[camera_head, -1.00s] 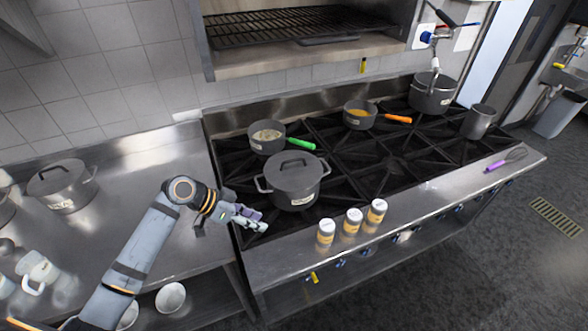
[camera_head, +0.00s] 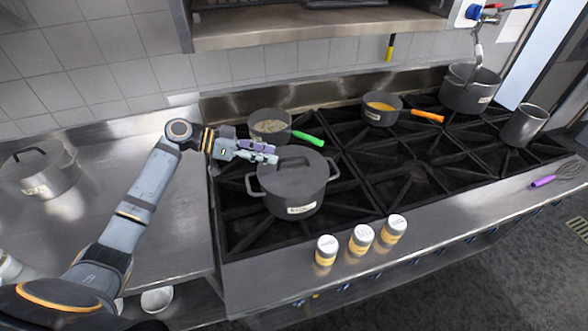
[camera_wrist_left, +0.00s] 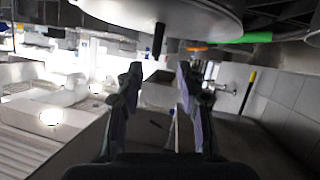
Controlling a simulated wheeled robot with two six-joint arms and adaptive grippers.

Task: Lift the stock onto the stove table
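A lidded dark grey pot (camera_head: 294,192) with two side handles and a white label stands on the front left of the stove (camera_head: 418,178). Its label is too small to read, so I cannot tell if it is the stock. My left gripper (camera_head: 274,154) is at the lid's far left edge. Its fingers are apart and empty in the left wrist view (camera_wrist_left: 161,78), where the pale lid (camera_wrist_left: 165,14) and its dark handle (camera_wrist_left: 158,42) show just beyond the fingertips. Another lidded pot (camera_head: 42,178) stands on the left counter. My right gripper is out of view.
A green-handled pan (camera_head: 268,134) stands close behind the gripper. An orange-handled pan (camera_head: 380,116) and a tall pot (camera_head: 468,95) stand further right. Several shaker jars, including one (camera_head: 327,252), line the stove's front edge. The left counter (camera_head: 165,235) has bare room.

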